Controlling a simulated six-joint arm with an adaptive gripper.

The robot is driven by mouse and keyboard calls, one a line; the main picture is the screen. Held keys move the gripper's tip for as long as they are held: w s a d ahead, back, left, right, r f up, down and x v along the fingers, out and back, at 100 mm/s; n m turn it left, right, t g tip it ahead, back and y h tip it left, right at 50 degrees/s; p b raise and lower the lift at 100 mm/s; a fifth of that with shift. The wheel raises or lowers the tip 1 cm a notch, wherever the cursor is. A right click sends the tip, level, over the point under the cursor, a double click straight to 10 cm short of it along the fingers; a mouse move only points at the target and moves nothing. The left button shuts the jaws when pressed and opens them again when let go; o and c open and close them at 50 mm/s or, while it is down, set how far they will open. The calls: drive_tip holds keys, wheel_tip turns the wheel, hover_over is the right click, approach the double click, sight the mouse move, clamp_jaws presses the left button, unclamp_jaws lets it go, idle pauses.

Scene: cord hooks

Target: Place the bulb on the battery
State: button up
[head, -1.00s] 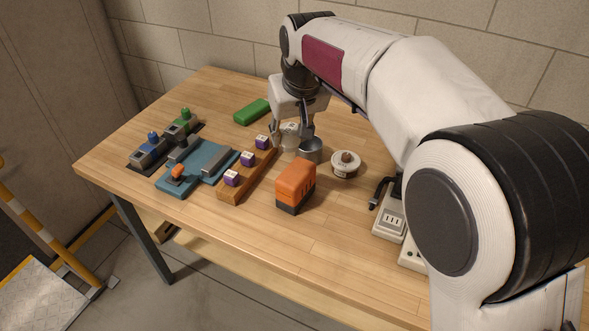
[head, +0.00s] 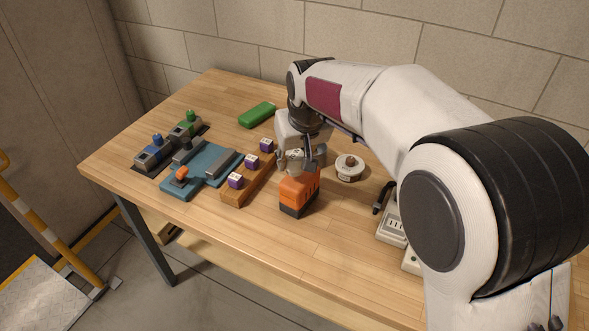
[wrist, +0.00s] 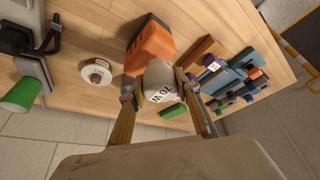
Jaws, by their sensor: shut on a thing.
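The bulb (wrist: 160,82) is a white rounded piece with dark "70 W" lettering. My gripper (head: 298,163) is shut on it, with one finger on each side in the wrist view. In the head view the bulb (head: 295,157) is partly covered by the fingers. The battery (head: 299,191) is an orange block with a dark base, standing on the table. In the head view the held bulb is just above and behind the battery's top, and I cannot tell whether they touch. In the wrist view the battery (wrist: 149,42) lies just beyond the bulb.
A wooden bar (head: 248,180) with several purple-and-white blocks lies left of the battery. A blue fixture (head: 205,168) is farther left. A white round piece (head: 349,168) stands to the right. A green block (head: 257,114) lies behind.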

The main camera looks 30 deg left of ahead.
sight(295, 170)
drive_tip(key=shift+f, duration=1.8)
drive_tip(key=shift+f, duration=0.1)
drive_tip(key=o, duration=1.2)
drive_tip(key=shift+c, duration=0.2)
drive_tip(key=v, duration=1.2)
